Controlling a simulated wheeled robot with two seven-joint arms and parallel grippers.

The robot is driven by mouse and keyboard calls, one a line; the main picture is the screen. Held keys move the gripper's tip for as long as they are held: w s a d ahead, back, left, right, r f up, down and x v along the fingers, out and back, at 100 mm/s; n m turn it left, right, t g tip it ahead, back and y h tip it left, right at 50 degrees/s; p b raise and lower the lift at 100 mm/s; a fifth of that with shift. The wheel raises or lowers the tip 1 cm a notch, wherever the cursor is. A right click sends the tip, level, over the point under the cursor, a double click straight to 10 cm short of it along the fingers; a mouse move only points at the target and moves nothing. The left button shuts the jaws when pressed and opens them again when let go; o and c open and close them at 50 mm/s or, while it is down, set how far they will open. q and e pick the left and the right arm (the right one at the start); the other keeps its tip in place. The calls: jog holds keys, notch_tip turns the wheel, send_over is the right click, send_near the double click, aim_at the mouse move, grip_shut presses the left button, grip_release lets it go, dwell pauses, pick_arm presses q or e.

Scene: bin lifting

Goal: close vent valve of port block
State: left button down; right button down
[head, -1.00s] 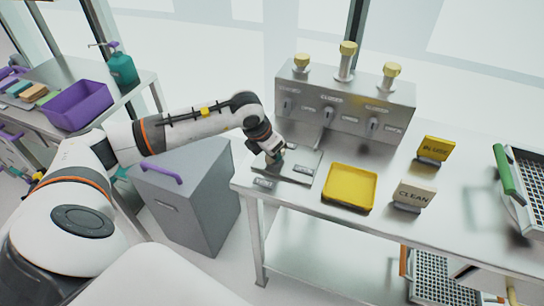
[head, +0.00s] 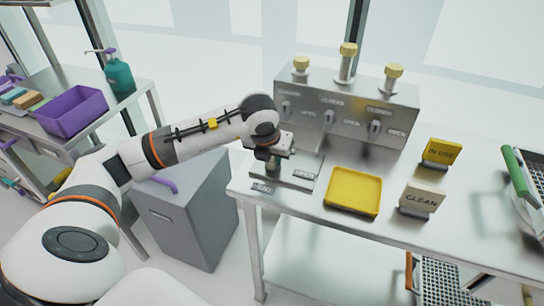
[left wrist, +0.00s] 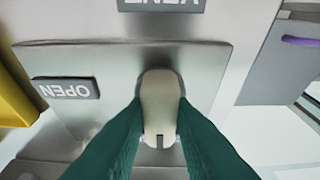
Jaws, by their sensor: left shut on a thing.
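The vent valve is a pale rounded lever (left wrist: 160,105) on a flat metal plate (left wrist: 125,62). My left gripper (head: 272,168) is over this plate at the left end of the bench, pointing down. In the left wrist view its teal fingers are shut on the lever, one on each side. An OPEN label (left wrist: 66,88) lies on the plate, left of the lever in that view. A VENT label (head: 263,187) lies at the plate's front. The steel port block (head: 345,115) stands behind, with yellow-capped ports and small valve levers. My gripper hides most of the vent lever in the head view. My right gripper is not in view.
A yellow tray (head: 354,190) lies right of the plate. A CLEAN sign (head: 420,199) and an IN USE sign (head: 442,152) stand further right. A grey bin (head: 190,215) stands left of the bench. A purple tub (head: 72,110) is on the left table.

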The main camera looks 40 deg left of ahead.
pick_arm(q)
jog(key=shift+r, duration=0.1)
jog(key=c, duration=1.2)
grip_release()
jog(key=shift+c, duration=0.2)
jog(key=b+v, duration=0.2)
jog(key=v, duration=1)
jog(key=shift+s, duration=0.1)
